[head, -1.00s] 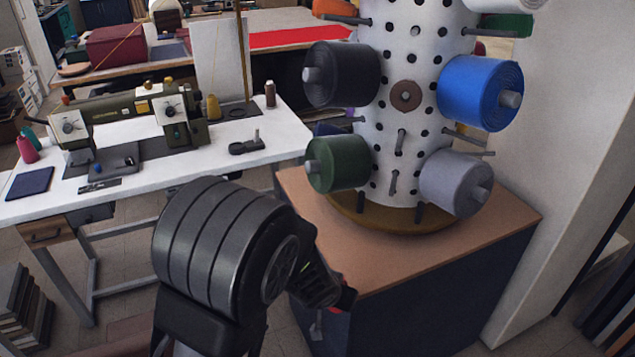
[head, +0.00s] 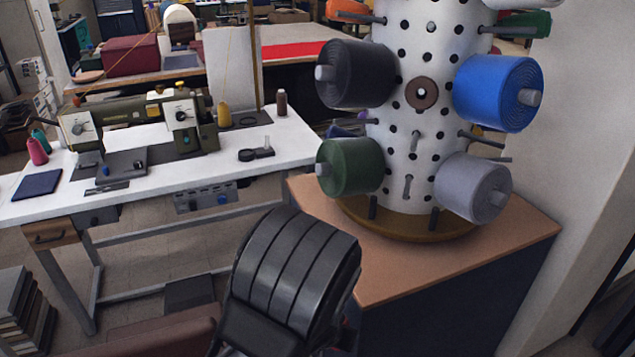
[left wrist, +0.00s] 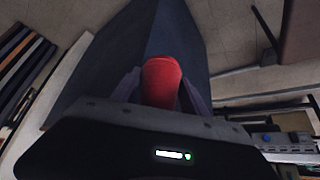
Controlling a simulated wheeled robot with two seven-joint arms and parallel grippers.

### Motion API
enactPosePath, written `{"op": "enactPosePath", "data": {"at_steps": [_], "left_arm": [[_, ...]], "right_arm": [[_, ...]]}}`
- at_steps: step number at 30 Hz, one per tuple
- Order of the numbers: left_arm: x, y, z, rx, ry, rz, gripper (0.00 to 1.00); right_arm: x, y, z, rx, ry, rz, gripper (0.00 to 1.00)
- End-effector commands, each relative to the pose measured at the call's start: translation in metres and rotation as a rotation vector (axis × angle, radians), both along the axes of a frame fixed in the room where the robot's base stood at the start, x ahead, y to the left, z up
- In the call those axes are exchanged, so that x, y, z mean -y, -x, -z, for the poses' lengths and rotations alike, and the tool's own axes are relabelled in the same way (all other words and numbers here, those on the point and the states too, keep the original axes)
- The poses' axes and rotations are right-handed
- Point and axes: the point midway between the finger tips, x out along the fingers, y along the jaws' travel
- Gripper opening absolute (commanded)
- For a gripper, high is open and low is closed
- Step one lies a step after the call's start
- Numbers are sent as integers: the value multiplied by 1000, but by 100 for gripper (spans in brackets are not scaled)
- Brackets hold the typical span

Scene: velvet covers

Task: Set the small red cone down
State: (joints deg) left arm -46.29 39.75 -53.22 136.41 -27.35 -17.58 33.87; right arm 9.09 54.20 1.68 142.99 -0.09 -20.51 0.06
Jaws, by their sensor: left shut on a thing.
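In the left wrist view the small red cone (left wrist: 162,72) sits between the two fingers of my left gripper (left wrist: 161,84), which is shut on it. The cone is held in the air, with the dark side of a cabinet and the floor beyond it. Its far end points away from the wrist camera; its lower part is hidden by the gripper body. In the head view my left arm covers the gripper and almost all of the cone. My right gripper is in neither view.
A wooden-topped dark cabinet (head: 400,277) carries a white pegged column (head: 414,128) with black, green, blue and grey rolls. A white sewing table (head: 165,182) stands at left with a sewing machine (head: 182,125), a yellow cone (head: 224,115) and a brown spool (head: 282,102). The cabinet's front top is bare.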

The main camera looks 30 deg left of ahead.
Motion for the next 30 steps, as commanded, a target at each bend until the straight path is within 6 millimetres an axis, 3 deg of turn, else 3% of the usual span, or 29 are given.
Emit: {"op": "enactPosePath", "data": {"at_steps": [5,11,15,19,21,24,30], "left_arm": [[-53,-9,11,1,-2,-140,12],[-149,-49,13,4,-13,-352,12],[-218,-81,-2,0,-20,-447,12],[-270,-109,-29,-7,-16,-462,12],[-288,-124,-47,-10,-11,-431,12],[-299,-143,-74,-10,-2,-343,12],[-289,-163,-106,-3,5,-134,12]], "right_arm": [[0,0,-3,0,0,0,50],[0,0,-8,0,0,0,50],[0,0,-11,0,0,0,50],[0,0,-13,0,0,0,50],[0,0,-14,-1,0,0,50],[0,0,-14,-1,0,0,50],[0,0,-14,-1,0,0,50]]}}
